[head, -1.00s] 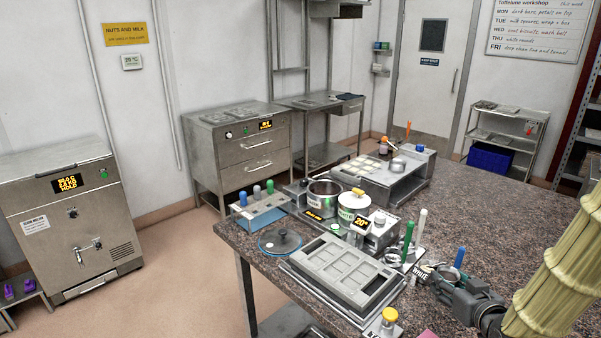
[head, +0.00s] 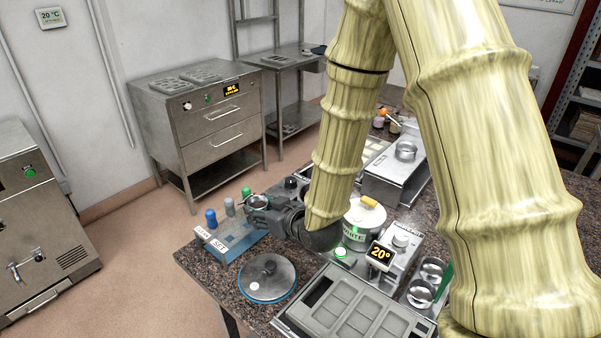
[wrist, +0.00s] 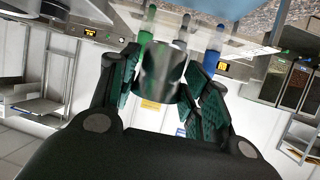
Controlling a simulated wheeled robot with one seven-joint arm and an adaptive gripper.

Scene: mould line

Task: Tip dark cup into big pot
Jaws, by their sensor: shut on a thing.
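My gripper (head: 262,206) is shut on a small metal cup (head: 257,201), held near the left end of the worktop beside the blue rack. In the wrist view the shiny cup (wrist: 160,72) sits between both finger pads of my gripper (wrist: 165,85). Its label and contents do not show, and I cannot tell how far it is tilted. The big open pot is not clearly visible; my arm and gripper cover the place left of the lidded white pot (head: 364,222).
A 20° display (head: 381,255) and small metal cups (head: 420,293) are at right.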

